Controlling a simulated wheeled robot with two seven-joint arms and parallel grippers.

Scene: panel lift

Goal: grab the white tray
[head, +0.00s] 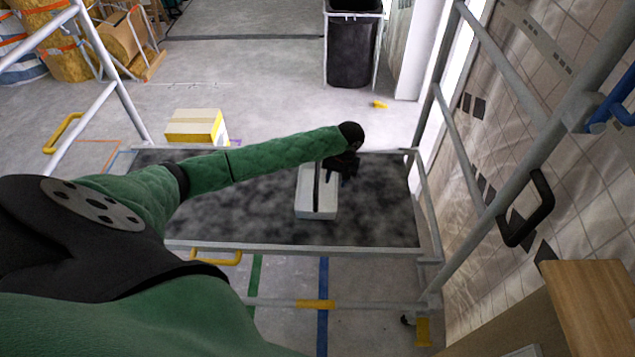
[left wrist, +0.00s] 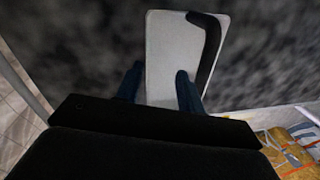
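The white tray (head: 305,192) lies on the dark mottled platform (head: 240,215), right of its middle. A dark handle bar runs lengthwise over it. My left gripper (head: 340,178) is at the tray's far right part in the head view. The left wrist view shows the tray (left wrist: 170,50) with its black curved handle (left wrist: 209,50) along the right side. In that view the left gripper (left wrist: 158,85) is open, fingers apart, one by the tray's left edge and one in front of the tray's surface. Contact and height above it cannot be told. My right gripper is not in view.
Metal rails (head: 300,248) frame the platform, with slanted posts on both sides. A yellow-white box (head: 196,126) stands beyond its far left edge. A black bin (head: 351,50) stands at the back. A tiled wall is at right. The platform's left part is clear.

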